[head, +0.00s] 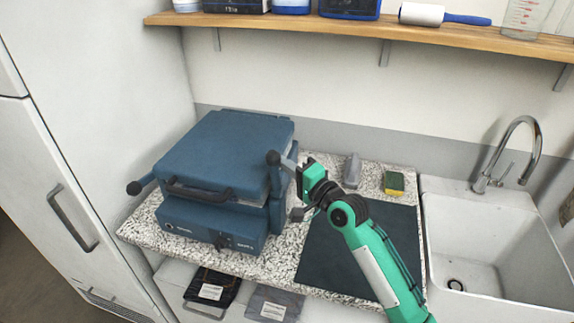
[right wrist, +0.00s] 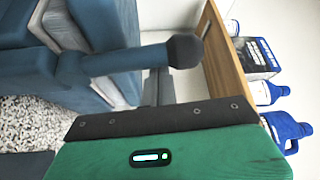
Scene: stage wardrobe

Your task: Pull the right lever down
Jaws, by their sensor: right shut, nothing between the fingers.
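A blue press (head: 215,150) with a thick lid and a black front handle stands on the speckled counter. Its right lever (head: 273,157) ends in a black ball knob and sticks up beside the lid's right side. The lever also shows large in the right wrist view (right wrist: 130,61). The left lever (head: 134,188) sticks out on the other side. My right gripper (head: 301,174) is just right of the right lever, with its grey fingers (right wrist: 157,84) shut and empty close to the lever's shaft. Whether they touch it I cannot tell. My left gripper is out of view.
A dark mat (head: 325,250) lies right of the press, under my right arm. A grey object (head: 352,169) and a yellow-green sponge (head: 394,183) stand behind it. A sink (head: 490,245) is at the right, a wooden shelf (head: 370,32) above, a white fridge (head: 60,170) at the left.

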